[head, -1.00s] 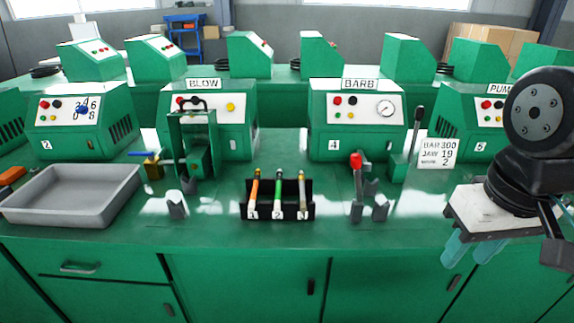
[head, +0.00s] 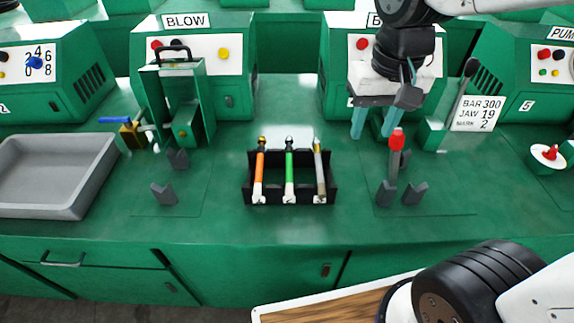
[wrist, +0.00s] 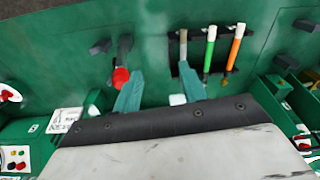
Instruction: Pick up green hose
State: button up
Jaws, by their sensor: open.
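The green hose (head: 289,172) stands in the middle slot of a small black rack on the green bench, between an orange hose (head: 259,172) and a grey hose (head: 320,172). It also shows in the wrist view (wrist: 210,50), between the grey and orange hoses. My gripper (head: 374,122) is open and empty, above the bench to the right of the rack and behind the red-tipped lever. In the wrist view, its teal fingers (wrist: 160,88) are spread apart, with the rack beyond the finger on the right.
The black rack (head: 333,190) sits near the bench's front. A red-tipped lever (head: 395,145) stands close to my gripper. A grey tray (head: 50,210) lies at left, and a blue-handled valve (head: 128,130) is beside it. Bench between rack and tray's fixtures is partly clear.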

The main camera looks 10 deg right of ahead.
jog(key=w+a+f, duration=0.6)
jog(key=w+a, duration=0.1)
jog(key=w, duration=0.2)
jog(key=m, duration=0.1)
send_over(289, 166)
jog(key=shift+g, duration=0.4)
jog(key=f, duration=0.6)
jog(key=shift+w+d, duration=0.1)
jog(key=shift+d, duration=0.1)
notch_tip(289, 166, down, 7)
jog(key=shift+a, duration=0.15)
jog(key=shift+f, duration=0.45)
grip_shut()
